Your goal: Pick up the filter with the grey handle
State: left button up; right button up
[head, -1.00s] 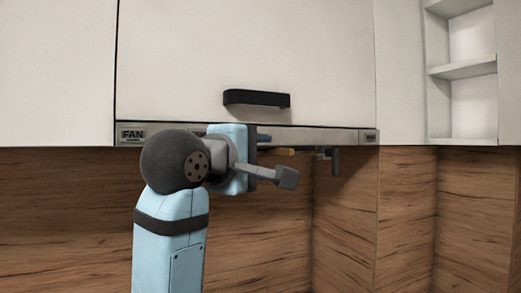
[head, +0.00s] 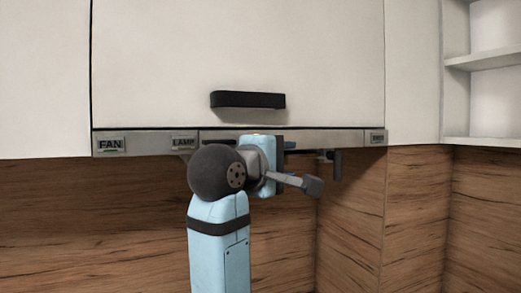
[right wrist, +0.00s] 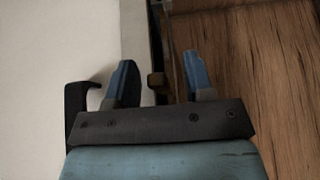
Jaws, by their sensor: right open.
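A dark grey handle (head: 336,163) hangs under the right part of the hood strip; the filter body it belongs to is hidden. My right gripper (head: 290,150) is just below the strip, to the left of that handle and apart from it. Its fingers are mostly hidden behind my blue wrist. In the right wrist view, the right gripper (right wrist: 158,66) is open, with two blue fingertips spread. A small brown piece (right wrist: 156,80) shows between the fingers; I cannot tell whether they touch it. My left gripper is not in view.
The hood strip carries a FAN label (head: 110,145) and a LAMP label (head: 183,143). Above is a white cabinet door with a black handle (head: 248,100), also in the right wrist view (right wrist: 77,105). Open shelves (head: 485,58) stand at right. Below is a wooden splashback (head: 100,215).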

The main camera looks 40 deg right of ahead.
jog(key=shift+a+r, duration=0.1)
jog(key=shift+a, duration=0.45)
jog(key=c, duration=0.3)
jog(key=shift+d, duration=0.1)
grip_shut()
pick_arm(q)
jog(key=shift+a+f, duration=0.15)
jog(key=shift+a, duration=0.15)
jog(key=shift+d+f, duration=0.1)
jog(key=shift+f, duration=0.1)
